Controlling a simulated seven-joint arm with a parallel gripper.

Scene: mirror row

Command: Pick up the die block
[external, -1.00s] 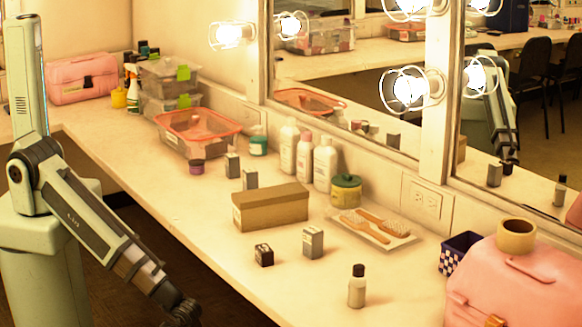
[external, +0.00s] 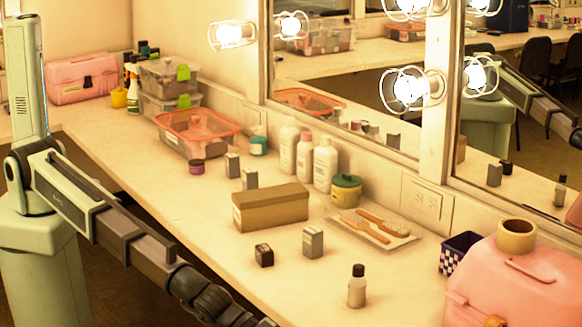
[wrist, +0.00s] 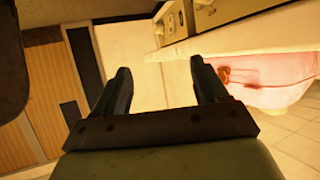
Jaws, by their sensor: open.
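The die block (external: 264,255) is a small dark cube with pale marks on its upper part. It sits on the counter near the front edge, in front of the tan box, in the external view. My gripper (wrist: 162,88) shows in the wrist view with its two dark fingers spread apart and nothing between them. In the external view my arm reaches low along the front of the counter, and its end runs out of the bottom of the picture. I cannot make out the die block in the wrist view.
A grey box (external: 313,242) stands right of the die block, and the tan box (external: 270,208) behind it. A small bottle (external: 357,286) stands farther right, before a pink case (external: 515,285). A tray (external: 376,229) with brushes lies behind.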

